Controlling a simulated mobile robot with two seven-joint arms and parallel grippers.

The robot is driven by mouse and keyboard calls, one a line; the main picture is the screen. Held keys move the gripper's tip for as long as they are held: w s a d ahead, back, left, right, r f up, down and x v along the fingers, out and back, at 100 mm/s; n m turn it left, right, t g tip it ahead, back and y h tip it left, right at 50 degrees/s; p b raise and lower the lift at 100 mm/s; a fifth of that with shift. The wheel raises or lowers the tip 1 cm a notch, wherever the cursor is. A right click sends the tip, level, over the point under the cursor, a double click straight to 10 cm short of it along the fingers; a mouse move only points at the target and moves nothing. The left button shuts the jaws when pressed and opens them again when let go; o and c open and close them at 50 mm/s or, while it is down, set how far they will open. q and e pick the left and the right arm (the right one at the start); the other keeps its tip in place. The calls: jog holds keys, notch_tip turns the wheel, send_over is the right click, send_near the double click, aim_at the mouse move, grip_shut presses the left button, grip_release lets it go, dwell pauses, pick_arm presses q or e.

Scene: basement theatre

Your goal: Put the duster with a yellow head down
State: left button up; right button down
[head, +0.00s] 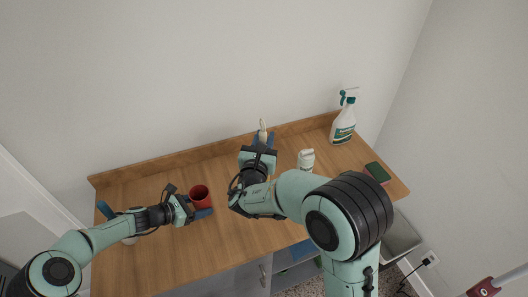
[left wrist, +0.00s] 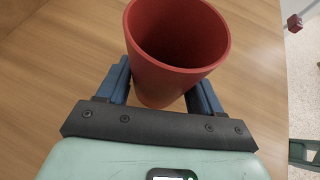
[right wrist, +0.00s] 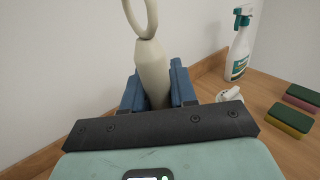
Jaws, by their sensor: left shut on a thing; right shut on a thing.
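My right gripper (head: 263,138) is at the back of the wooden counter, shut on a cream-coloured handle (right wrist: 153,72) with a loop at its top end. The handle stands roughly upright between the blue fingers (right wrist: 158,88). Its lower end is hidden behind the gripper, and no yellow head shows in any view, so I cannot tell whether it touches the counter. My left gripper (head: 198,208) is shut on a red cup (head: 200,195), left of the right gripper. The cup (left wrist: 175,45) is between the left fingers (left wrist: 162,90), open end showing and empty inside.
The wooden counter (head: 160,262) has a raised back edge. A spray bottle (head: 343,122) stands at the back right. A white object (head: 306,158) is right of my right gripper. Sponges (right wrist: 290,118) lie at the right end. A blue item (head: 104,209) is at far left.

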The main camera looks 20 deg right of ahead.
notch_tip(320, 180, up, 2)
jog(key=shift+r, duration=0.2)
jog(key=shift+w+a+r, duration=0.15)
jog(key=w+a+r, duration=0.1)
jog(key=a+r, duration=0.4)
jog(key=a, duration=0.5)
jog(key=w+a+r, duration=0.2)
jog(key=a+r, duration=0.2)
jog(key=a, duration=0.6)
notch_tip(320, 180, down, 17)
jog(key=shift+s+a, duration=0.15)
